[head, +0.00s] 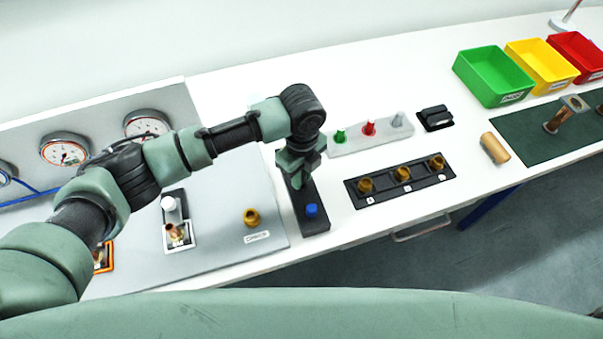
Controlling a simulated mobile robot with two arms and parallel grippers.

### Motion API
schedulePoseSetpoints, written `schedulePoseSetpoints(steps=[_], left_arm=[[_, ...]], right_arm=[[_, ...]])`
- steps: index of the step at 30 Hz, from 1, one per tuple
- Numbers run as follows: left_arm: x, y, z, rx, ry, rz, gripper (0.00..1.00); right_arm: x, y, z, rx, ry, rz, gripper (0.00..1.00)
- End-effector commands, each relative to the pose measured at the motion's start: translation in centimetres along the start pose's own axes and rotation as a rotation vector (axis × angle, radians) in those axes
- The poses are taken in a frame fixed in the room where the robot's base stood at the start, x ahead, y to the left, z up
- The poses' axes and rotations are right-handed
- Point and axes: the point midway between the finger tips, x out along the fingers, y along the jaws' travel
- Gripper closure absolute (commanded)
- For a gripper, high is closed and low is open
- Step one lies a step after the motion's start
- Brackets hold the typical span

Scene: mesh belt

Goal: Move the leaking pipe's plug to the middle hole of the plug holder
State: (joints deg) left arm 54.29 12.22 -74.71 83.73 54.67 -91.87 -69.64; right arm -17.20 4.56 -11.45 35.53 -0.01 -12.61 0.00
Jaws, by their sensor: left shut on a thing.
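My left gripper (298,172) points down over the far-to-middle part of a dark, narrow block (318,226), which looks like the plug holder. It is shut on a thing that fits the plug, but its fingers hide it. I cannot tell whether that thing is in a hole or above it. A blue plug (311,210) sits at the near end of the block. The block's middle and far holes are hidden by the gripper. Three pressure gauges, one of them here (66,150), stand on the grey panel at left. My right gripper is not in view.
A black strip (383,199) with three brass fittings lies right of the block. Behind it is a pale strip (345,148) with green, red and grey cones. A brass fitting (251,217) stands left. Green (492,76), yellow (540,65) and red (577,56) bins stand far right.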

Motion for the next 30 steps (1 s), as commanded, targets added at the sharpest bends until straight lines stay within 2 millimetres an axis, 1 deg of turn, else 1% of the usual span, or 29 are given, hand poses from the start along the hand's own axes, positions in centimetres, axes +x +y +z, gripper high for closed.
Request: schedulePoseSetpoints(steps=[18, 19, 20, 21, 30], left_arm=[[1.6, 0.0, -0.1, 0.001, 0.001, 0.0, 1.0], [1.6, 0.0, -0.1, 0.001, 0.001, 0.0, 0.72], [1.6, 0.0, 0.0, 0.001, 0.001, 0.0, 0.64], [1.6, 0.0, 0.0, 0.001, 0.001, 0.0, 0.53], [1.5, 0.0, 0.0, 0.0, 0.0, 0.0, 0.52]], right_arm=[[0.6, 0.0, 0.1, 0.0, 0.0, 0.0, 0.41], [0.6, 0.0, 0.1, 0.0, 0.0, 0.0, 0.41], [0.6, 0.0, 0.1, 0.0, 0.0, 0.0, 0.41], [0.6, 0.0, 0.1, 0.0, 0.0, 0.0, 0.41], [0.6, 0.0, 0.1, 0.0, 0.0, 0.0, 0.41]])
